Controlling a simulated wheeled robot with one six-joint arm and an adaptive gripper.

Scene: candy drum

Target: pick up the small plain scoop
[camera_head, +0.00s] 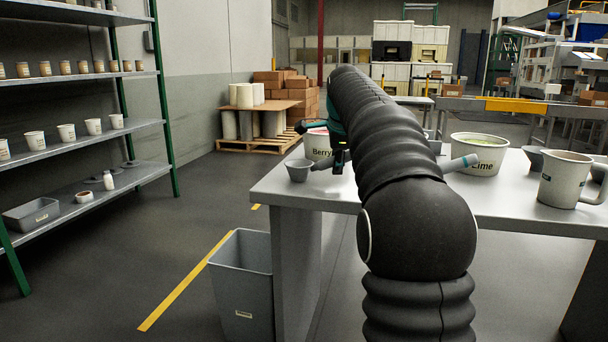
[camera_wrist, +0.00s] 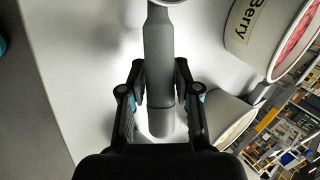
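The small plain scoop (camera_head: 299,171) is a grey cup with a straight grey handle, near the left front corner of the table in the head view. In the wrist view its handle (camera_wrist: 159,60) runs upright between my fingers, and only a sliver of its cup shows at the top edge. In the head view my gripper (camera_head: 340,158) is partly hidden by my arm. I cannot tell whether the cup touches the table (camera_head: 275,191).
A Berry tub (camera_head: 318,146) stands close behind the scoop. Right of my arm are a Lime tub (camera_head: 478,154), a handle with a teal band (camera_head: 461,162) and a large handled jug (camera_head: 563,180). A grey bin (camera_head: 240,285) stands on the floor left of the table.

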